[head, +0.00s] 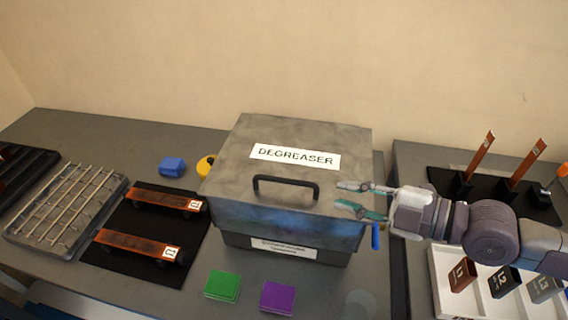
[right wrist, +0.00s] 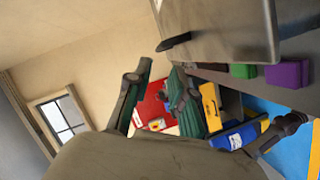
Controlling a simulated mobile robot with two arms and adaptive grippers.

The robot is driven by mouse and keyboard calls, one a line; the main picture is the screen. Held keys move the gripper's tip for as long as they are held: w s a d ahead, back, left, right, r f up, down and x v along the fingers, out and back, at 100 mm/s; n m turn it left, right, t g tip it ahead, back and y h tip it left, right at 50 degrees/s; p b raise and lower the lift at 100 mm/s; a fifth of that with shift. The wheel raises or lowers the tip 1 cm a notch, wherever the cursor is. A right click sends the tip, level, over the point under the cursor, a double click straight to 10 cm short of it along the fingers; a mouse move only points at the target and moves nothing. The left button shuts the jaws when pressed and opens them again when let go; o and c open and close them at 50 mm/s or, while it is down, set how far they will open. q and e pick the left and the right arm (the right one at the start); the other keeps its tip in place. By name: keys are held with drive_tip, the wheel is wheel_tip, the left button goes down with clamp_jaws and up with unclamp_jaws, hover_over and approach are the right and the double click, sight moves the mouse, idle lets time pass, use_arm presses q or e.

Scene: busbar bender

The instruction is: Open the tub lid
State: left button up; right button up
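The grey tub (head: 240,241) labelled DEGREASER stands on the bench in the middle of the head view. Its lid (head: 225,180) lies flat on top and looks closed. A black bar handle (head: 286,183) sits near the lid's front edge; the handle also shows in the right wrist view (right wrist: 174,41). My right gripper (head: 343,195) comes in from the right, at the lid's right side and just right of the handle. Its two fingers are apart with nothing between them, and it does not touch the handle. My left gripper is in neither view.
Blue (head: 172,166), green (head: 222,285) and purple (head: 277,297) blocks lie around the tub. Copper bars (head: 140,252) on a black mat and a wire rack (head: 65,207) are at left. A white tray (head: 437,290) and a black stand (head: 440,180) are at right.

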sight(289, 181)
drive_tip(key=p+x, duration=0.6)
drive_tip(key=x, duration=0.6)
drive_tip(key=shift+a+p, duration=0.35)
drive_tip(key=shift+p, duration=0.05)
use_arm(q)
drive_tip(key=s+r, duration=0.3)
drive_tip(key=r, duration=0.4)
use_arm(e)
drive_tip(key=shift+w+a+f, duration=0.1)
drive_tip(key=shift+a+f, duration=0.05)
drive_tip(key=shift+a, duration=0.2)
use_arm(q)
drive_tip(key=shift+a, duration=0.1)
use_arm(e)
clamp_jaws()
